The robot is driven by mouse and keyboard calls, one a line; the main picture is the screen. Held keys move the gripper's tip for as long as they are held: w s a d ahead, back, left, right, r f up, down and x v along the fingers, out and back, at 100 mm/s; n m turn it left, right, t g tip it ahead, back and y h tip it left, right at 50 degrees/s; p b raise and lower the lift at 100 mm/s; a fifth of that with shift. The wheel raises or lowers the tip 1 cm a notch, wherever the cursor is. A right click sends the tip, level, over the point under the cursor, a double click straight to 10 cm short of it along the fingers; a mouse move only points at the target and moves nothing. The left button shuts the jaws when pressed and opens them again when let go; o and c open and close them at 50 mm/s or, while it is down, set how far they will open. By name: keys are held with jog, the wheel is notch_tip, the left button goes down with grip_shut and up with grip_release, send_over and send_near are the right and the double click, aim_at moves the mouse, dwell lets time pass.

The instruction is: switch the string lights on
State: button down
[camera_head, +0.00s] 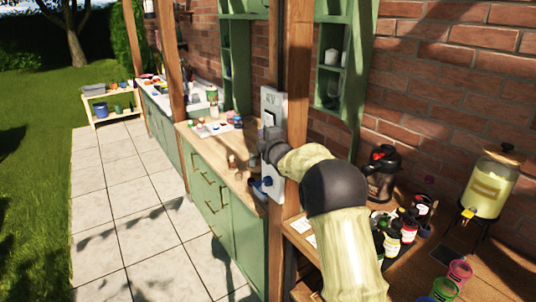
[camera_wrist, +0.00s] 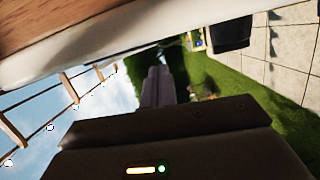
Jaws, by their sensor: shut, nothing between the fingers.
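A pale switch panel (camera_head: 271,105) is fixed upright on a wooden post in the head view. It has a small light switch part (camera_head: 269,119) high up and a blue knob (camera_head: 267,182) at its lower end. My gripper (camera_head: 265,145) is at the panel's middle height, hiding part of it; I cannot tell whether it touches. In the wrist view my fingers (camera_wrist: 157,85) are together and empty, beside the panel's pale edge (camera_wrist: 90,70). A dark block (camera_wrist: 230,35) juts from that edge. String light bulbs (camera_wrist: 50,127) hang against the sky, showing small bright spots.
Bottles (camera_head: 393,236), a dark kettle-like jug (camera_head: 382,172) and a yellow drink dispenser (camera_head: 491,185) stand on the wooden counter at right. Green cabinets (camera_head: 210,190) with a cluttered top lie behind the post. The paved path (camera_head: 120,200) at left is clear.

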jog(key=a+b+v, duration=0.1)
jog(key=b+v, duration=0.5)
jog(key=v, duration=0.4)
jog(key=shift+s+a+f, duration=0.25)
jog(key=shift+s+a, duration=0.05)
jog(key=shift+s, duration=0.4)
jog(key=s+d+f+m+g+h+p, duration=0.1)
jog(key=s+d+f+m+g+h, duration=0.45)
jog(key=s+d+f+m, duration=0.65)
jog(key=s+d+f+m+g, duration=0.1)
jog(key=s+f+m+g, duration=0.3)
jog(key=s, duration=0.8)
jog(key=s+f+m+g+p, duration=0.1)
jog(key=s+f+m+g, duration=0.3)
jog(key=s, duration=0.9)
notch_tip(320, 180, down, 3)
jog(key=shift+s+d+r+m+g, duration=0.25)
jog(key=shift+d+m+g, duration=0.1)
jog(key=shift+m, duration=0.35)
